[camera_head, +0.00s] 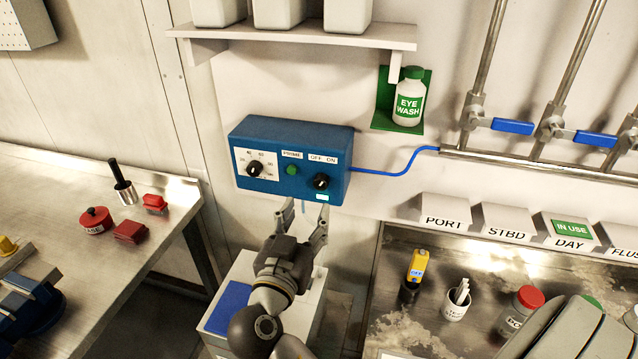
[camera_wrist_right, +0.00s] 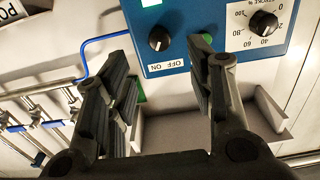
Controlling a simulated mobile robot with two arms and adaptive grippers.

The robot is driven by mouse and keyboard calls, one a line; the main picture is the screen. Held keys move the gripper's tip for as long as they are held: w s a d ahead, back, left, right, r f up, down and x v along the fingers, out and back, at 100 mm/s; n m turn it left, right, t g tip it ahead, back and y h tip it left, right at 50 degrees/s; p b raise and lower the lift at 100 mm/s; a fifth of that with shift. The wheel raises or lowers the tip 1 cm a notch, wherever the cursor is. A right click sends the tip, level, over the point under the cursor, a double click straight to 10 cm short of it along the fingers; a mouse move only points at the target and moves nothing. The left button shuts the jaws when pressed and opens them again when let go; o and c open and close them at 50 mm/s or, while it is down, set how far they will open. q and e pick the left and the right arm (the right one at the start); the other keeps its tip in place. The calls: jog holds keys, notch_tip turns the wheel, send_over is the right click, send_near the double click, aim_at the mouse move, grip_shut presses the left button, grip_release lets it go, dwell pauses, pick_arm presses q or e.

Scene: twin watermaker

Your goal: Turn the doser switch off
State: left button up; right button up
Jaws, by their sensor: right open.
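The doser is a blue wall box (camera_head: 240,135) (camera_wrist_right: 215,25) with a dial, a green PRIME button and a black OFF/ON switch knob (camera_head: 321,182). The knob also shows in the right wrist view (camera_wrist_right: 159,39), upside down, and its white mark seems to point toward ON. A small green light (camera_head: 322,197) under the knob is lit. My right gripper (camera_head: 305,208) is open and empty just below the box, its fingertips pointing up toward the knob. In the wrist view the knob lies between and beyond the fingers, apart from them. My left gripper is out of view.
A shelf with white containers (camera_head: 278,12) hangs above. An eye wash bottle (camera_head: 408,102) and pipes with blue valve handles (camera_head: 512,127) are at the right. A blue tube (camera_head: 385,170) leaves the box. A metal bench (camera_head: 60,190) with red items stands left, a stained counter (camera_head: 450,250) right.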

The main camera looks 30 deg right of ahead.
aim_at(320, 187)
jog(key=p+x, duration=0.3)
jog(key=x, duration=0.4)
jog(key=shift+w+d+r, duration=0.1)
jog(key=shift+w+d, duration=0.15)
jog(key=shift+d, duration=0.05)
jog(key=shift+w+d, duration=0.3)
jog(key=shift+d, duration=0.05)
jog(key=c, duration=1)
jog(key=shift+f, duration=0.2)
jog(key=shift+c, duration=0.2)
